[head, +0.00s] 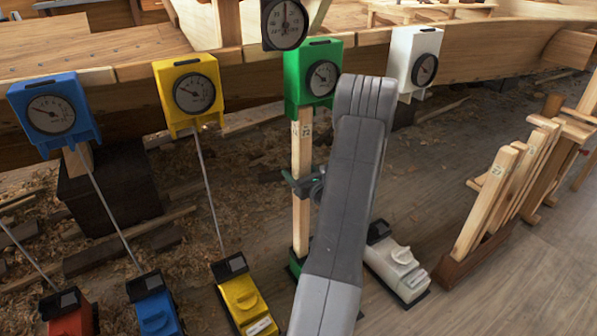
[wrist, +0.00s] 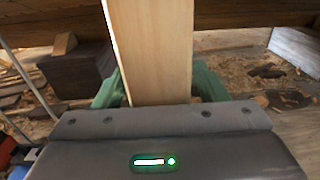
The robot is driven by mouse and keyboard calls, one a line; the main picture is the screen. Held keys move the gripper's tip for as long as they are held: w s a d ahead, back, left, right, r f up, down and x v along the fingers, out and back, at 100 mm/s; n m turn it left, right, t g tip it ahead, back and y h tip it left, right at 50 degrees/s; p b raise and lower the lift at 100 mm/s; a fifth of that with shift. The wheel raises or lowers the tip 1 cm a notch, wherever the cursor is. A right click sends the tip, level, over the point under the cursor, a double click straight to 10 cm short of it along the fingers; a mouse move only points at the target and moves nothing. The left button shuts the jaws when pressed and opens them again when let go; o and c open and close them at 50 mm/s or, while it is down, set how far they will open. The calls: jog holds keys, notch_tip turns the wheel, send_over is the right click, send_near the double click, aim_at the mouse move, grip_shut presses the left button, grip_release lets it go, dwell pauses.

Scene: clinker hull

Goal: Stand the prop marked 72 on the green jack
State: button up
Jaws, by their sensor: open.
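A pale wooden prop (head: 301,215) stands upright below the green gauge box (head: 305,72). A small marking near its top seems to read 72. Its top meets the underside of the green box, and its foot comes down at the green jack (head: 294,266), mostly hidden behind my arm. My gripper (head: 300,184) is at the prop's middle height, with its green jaws open on either side of it. In the wrist view the prop (wrist: 152,50) stands between the jaws, with a gap at the right jaw; contact on the left is unclear.
Yellow (head: 245,301), blue (head: 155,305), red (head: 70,313) and white (head: 398,262) jacks line the floor. Thin rods run up from the coloured jacks at left. Several props lean in a brown rack (head: 470,267) at right. The plank hull (head: 480,55) crosses behind. Floor between white jack and rack is clear.

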jog(key=p+v, duration=0.3)
jog(key=v, duration=1)
jog(key=shift+s+d, duration=0.2)
jog(key=shift+s, duration=0.05)
jog(key=shift+r, duration=0.1)
jog(key=shift+v, duration=2.45)
